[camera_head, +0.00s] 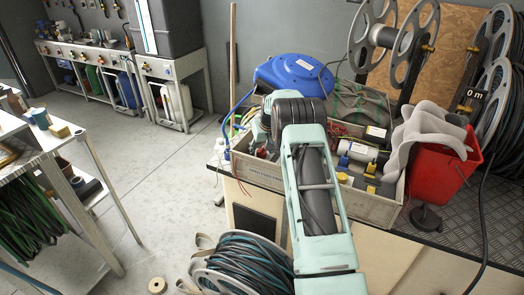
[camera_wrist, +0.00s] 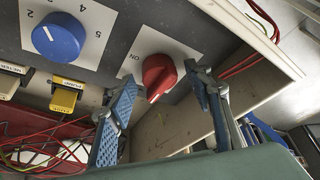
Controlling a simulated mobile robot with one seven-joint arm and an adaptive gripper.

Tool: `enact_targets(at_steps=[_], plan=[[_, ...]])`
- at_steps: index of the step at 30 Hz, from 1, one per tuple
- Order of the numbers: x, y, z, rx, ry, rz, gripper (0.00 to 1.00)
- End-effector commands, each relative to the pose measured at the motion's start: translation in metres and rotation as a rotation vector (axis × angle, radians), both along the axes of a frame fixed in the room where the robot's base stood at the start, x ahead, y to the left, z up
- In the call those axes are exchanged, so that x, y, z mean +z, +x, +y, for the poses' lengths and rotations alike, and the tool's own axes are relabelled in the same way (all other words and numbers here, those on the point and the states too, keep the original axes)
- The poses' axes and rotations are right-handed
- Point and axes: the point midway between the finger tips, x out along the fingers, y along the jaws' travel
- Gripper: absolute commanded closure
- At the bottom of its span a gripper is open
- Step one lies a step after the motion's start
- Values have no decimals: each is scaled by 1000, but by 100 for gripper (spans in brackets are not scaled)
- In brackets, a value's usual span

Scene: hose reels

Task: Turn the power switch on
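The power switch looks to be the red rotary knob (camera_wrist: 159,74) on a white plate marked ON, in the wrist view. Its white pointer mark faces down and slightly left, away from the ON label at its left. My gripper (camera_wrist: 164,84) is open, one blue-padded finger to the lower left of the knob and the other to its right. The fingers look apart from the knob, though depth is hard to judge. In the head view my arm covers the knob and most of the gripper.
A blue numbered dial (camera_wrist: 58,36) and yellow switches (camera_wrist: 65,96) sit left of the red knob. Red wires (camera_wrist: 40,150) hang below. In the head view, a cluttered crate (camera_head: 372,206), a blue hose reel (camera_head: 294,75) and a red bin (camera_head: 441,175) crowd the arm.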

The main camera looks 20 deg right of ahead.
Motion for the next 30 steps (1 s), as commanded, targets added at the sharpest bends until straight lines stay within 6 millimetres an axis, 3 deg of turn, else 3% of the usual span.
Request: enact_targets(at_steps=[1, 11, 30], plan=[[0, 0, 0, 0, 0, 0, 59], [0, 0, 0, 1, 0, 0, 93], [0, 0, 0, -16, -3, 0, 94]])
